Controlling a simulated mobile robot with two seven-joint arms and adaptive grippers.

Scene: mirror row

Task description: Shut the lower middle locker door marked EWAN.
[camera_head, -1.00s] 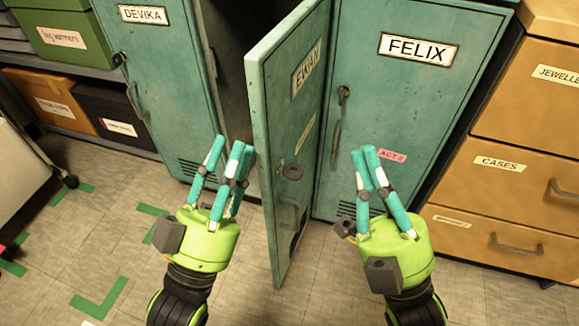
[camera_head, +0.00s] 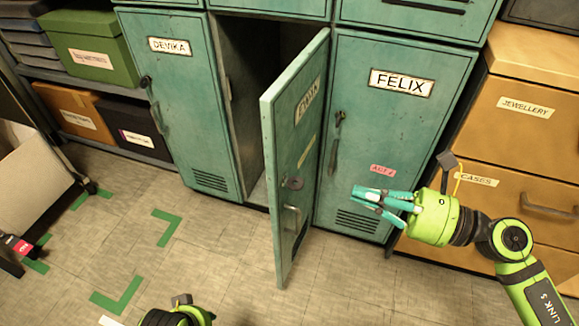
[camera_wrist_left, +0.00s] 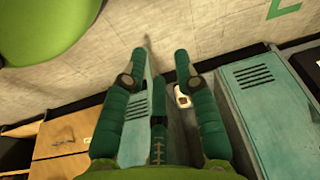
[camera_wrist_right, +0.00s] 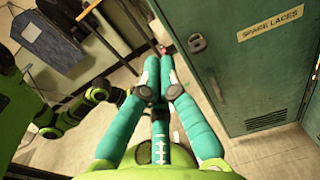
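The teal EWAN door (camera_head: 283,165) stands ajar, swung out towards me, beside the FELIX door. Its outer face, with name plate, lower label, padlock and handle, faces right. The same door (camera_wrist_right: 255,75) fills the right of the right wrist view, with a SPARE LACES label and vents. My right gripper (camera_head: 356,197) points left, to the right of the door, fingers together and empty; the head view shows a gap to the door. My left gripper (camera_wrist_left: 157,62) is open and empty, its fingers spread before the lockers. Only its wrist part shows at the head view's bottom edge.
The shut FELIX door (camera_head: 385,150) is right of the open locker, the shut DEVIKA door (camera_head: 185,100) left. Wooden drawers (camera_head: 520,140) stand at the right. A shelf with boxes (camera_head: 90,50) is at the left. The floor in front is clear, with green tape marks.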

